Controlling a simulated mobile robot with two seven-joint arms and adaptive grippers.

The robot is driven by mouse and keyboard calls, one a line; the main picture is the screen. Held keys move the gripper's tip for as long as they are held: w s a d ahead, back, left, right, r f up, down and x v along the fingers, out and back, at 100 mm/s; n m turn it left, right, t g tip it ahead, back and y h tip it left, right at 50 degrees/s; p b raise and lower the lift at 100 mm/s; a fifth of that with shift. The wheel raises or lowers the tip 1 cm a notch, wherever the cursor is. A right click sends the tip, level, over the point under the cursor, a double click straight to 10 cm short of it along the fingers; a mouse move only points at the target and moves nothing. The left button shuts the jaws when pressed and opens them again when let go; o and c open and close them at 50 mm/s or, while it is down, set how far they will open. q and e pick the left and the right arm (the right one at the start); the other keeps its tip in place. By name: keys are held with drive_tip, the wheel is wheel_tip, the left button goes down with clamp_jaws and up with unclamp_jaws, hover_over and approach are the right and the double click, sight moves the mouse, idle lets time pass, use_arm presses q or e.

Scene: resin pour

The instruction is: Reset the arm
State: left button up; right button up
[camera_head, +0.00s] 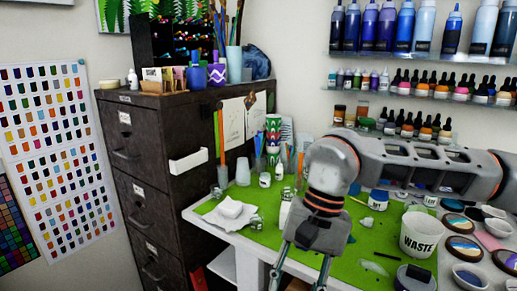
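My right arm comes in from the right edge, across the front of the shelves and over the table. My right gripper (297,280) points down at the bottom of the view, in front of the green-topped table (345,270). My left arm and gripper are not in view.
A white waste bucket (421,234) stands right of the gripper, near a dark round container (413,279). Cups, small jars and a white cloth (230,212) stand on the table. A dark filing cabinet (165,135) is at left. Bottle shelves (420,56) are behind the arm.

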drive_tip(key=s+a+m+g+y, duration=0.2)
drive_tip(key=s+a+g+y, duration=0.15)
drive_tip(key=s+a, duration=0.45)
drive_tip(key=s+a+r+m+g+y, duration=0.3)
drive_tip(key=a+r+m+y, duration=0.3)
drive_tip(key=a+m+y, duration=0.3)
drive_tip(key=w+d+r+m+t+y, duration=0.2)
drive_tip(key=w+m+t+y, duration=0.9)
drive_tip(key=m, duration=0.6)
drive_tip(key=w+d+f+m+t+h+p, duration=0.1)
drive_tip(key=w+d+f+m+t+h, duration=0.2)
drive_tip(key=d+f+m+t+h, duration=0.55)
drive_tip(key=w+d+f+m+t+h, duration=0.5)
drive_tip(key=f+m, duration=0.5)
drive_tip(key=m, duration=0.5)
drive_tip(key=s+d+f+m+g+h, duration=0.1)
drive_tip(key=s+d+f+m+h, duration=0.2)
drive_tip(key=f, duration=0.6)
drive_tip(key=s+d+f+m+g+h, duration=0.2)
drive_tip(key=s+d+f+m, duration=0.4)
drive_tip(key=s+f, duration=0.3)
drive_tip(key=s+d+f+m+g+h, duration=0.2)
drive_tip(key=s+d+f+m+h, duration=0.2)
drive_tip(key=f, duration=0.6)
drive_tip(key=s+d+h, duration=0.1)
drive_tip(key=s+d, duration=0.1)
drive_tip(key=shift+d, duration=0.4)
